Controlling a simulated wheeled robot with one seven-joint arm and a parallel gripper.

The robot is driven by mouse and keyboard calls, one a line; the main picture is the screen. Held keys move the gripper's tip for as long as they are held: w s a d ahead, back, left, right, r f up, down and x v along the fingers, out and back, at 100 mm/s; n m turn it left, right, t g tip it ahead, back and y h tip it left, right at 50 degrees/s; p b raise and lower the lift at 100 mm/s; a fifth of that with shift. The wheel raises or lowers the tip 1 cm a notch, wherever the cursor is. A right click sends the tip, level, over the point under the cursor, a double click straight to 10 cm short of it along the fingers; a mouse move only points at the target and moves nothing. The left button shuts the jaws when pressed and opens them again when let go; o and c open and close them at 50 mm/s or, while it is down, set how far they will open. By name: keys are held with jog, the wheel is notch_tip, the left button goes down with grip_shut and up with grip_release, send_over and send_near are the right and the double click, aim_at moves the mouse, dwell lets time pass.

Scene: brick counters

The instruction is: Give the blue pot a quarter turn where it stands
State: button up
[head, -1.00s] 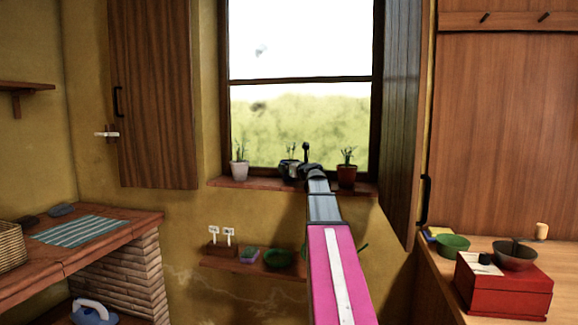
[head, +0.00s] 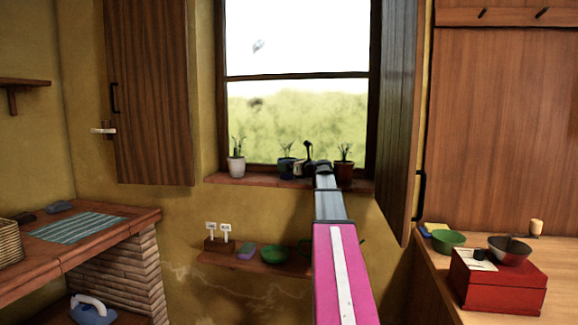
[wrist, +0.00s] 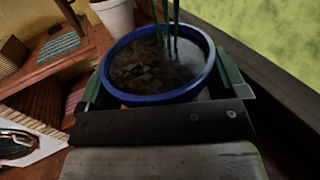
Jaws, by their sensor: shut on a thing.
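The blue pot (head: 286,168) stands upright on the windowsill (head: 215,178), in the middle of a row of three potted plants. In the wrist view the pot's blue rim (wrist: 150,99) is seen from above, with dark soil and green stems. My gripper (wrist: 162,62) is shut on the blue pot, with one green finger at each side of it. In the head view my gripper (head: 306,167) reaches the pot from its right side. The pot's lower body is mostly hidden by the gripper in the wrist view.
A white pot (head: 236,167) stands left of the blue pot, and a red-brown pot (head: 344,171) stands close on the right, near my arm. The window frame is right behind. A shelf (head: 240,262) with a green bowl (head: 274,254) is below.

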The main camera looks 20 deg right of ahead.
dwell(0.3)
jog(key=o, duration=0.9)
jog(key=v, duration=1.1)
jog(key=shift+f, duration=0.1)
